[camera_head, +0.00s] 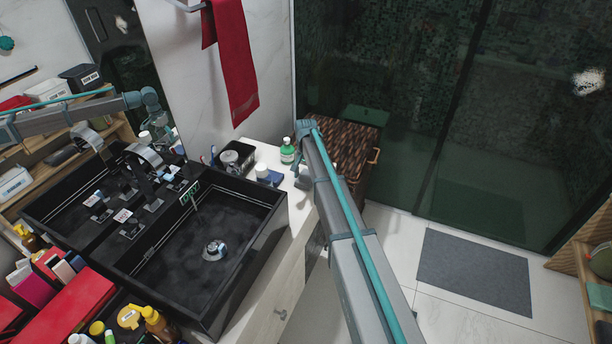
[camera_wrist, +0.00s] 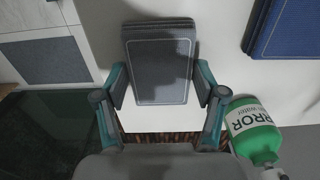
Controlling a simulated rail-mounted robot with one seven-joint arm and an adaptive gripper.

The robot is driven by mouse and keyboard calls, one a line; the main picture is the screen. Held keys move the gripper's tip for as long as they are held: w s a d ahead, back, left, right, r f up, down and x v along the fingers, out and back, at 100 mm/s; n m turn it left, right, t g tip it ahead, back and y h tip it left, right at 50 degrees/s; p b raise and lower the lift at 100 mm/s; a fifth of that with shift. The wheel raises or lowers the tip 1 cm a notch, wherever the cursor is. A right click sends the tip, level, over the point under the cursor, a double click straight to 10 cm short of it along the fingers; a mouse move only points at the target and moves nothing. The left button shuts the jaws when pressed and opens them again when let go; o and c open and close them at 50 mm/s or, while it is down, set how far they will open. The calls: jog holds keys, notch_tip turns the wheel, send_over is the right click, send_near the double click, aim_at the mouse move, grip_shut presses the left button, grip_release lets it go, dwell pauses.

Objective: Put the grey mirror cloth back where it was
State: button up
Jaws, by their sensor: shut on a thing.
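The grey mirror cloth (camera_wrist: 162,68) is a flat, dark grey folded rectangle with a thin pale border. It lies between the two fingers of my gripper (camera_wrist: 161,86) in the wrist view, and the fingers are shut on its sides. White counter surface shows behind it; I cannot tell whether the cloth touches it. In the head view my gripper (camera_head: 302,178) is over the far right end of the counter, right of the green bottle (camera_head: 287,153). The cloth cannot be made out there.
The green-labelled bottle (camera_wrist: 254,130) is close to the right finger. A dark blue item (camera_wrist: 281,30) lies at the upper right. In the head view, a black sink (camera_head: 265,228) fills the counter to the left, and a woven hamper (camera_head: 345,140) stands beyond the counter's end.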

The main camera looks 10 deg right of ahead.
aim_at(306, 177)
jog(key=shift+f, duration=0.15)
jog(key=o, duration=1)
notch_tip(306, 177, up, 12)
jog(key=b, duration=0.2)
jog(key=shift+b, duration=0.4)
